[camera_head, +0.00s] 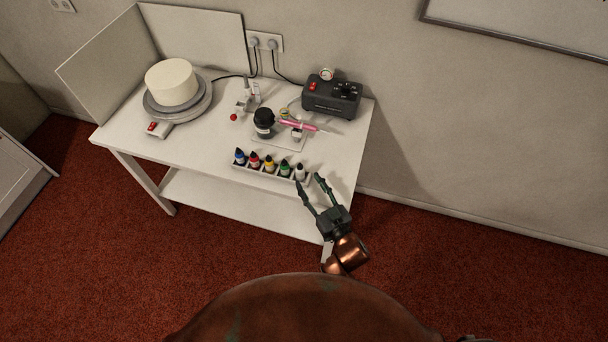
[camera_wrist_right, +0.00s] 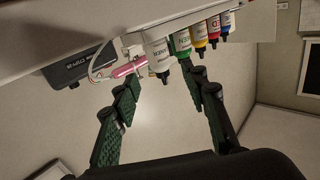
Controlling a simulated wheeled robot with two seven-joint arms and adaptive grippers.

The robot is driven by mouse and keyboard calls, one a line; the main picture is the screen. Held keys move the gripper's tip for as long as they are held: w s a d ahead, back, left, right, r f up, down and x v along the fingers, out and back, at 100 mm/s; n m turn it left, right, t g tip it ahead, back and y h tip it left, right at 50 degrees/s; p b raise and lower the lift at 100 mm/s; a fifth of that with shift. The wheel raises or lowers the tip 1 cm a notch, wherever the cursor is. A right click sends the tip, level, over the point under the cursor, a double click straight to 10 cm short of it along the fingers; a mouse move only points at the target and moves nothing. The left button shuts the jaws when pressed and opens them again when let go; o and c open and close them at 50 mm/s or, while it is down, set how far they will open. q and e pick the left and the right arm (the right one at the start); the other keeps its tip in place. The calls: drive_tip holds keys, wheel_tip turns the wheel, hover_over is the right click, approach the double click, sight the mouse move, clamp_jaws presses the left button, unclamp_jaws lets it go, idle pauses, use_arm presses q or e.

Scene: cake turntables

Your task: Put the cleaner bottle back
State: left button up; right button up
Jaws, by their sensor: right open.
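The cleaner bottle (camera_head: 300,173) is white with a dark tip. It stands upright at the right end of the bottle rack (camera_head: 262,174), near the table's front edge. The right wrist view shows the same bottle (camera_wrist_right: 158,58) with its label, upside down in the picture. My right gripper (camera_head: 309,181) is open and empty just in front of the bottle. In the right wrist view its fingertips (camera_wrist_right: 165,79) are spread, with the bottle beyond the gap between them. My left gripper is not in view.
Blue, red, yellow and green bottles (camera_head: 269,165) share the rack. A cake (camera_head: 171,80) sits on a turntable (camera_head: 190,112) at left. The table's front left (camera_head: 185,150) is clear.

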drive_tip(key=v, duration=0.6)
drive_tip(key=shift+s+d, duration=0.2)
drive_tip(key=shift+s, duration=0.2)
idle(0.9)
